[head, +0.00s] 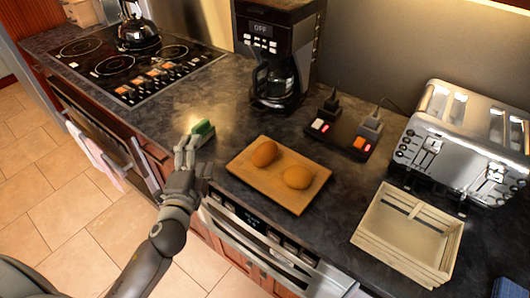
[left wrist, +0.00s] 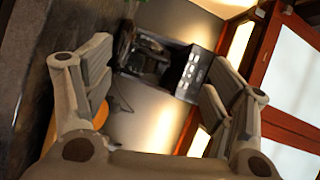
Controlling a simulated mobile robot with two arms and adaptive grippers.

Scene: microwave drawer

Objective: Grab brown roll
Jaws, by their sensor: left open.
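Two brown rolls, a left one (head: 264,153) and a right one (head: 297,177), lie apart on a wooden board (head: 281,200) on the dark counter. My left gripper (head: 191,150) is left of the board near the counter's front edge, apart from both rolls. In the left wrist view the left gripper (left wrist: 158,80) has its fingers spread with nothing between them. A rounded orange-brown thing (left wrist: 101,117), probably a roll, shows partly hidden behind a finger there. My right gripper is not in view.
A coffee maker (head: 277,50) stands behind the board. A wooden crate (head: 408,232) and a steel toaster (head: 462,140) stand right. The stove (head: 125,65) with a kettle (head: 137,33) is back left.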

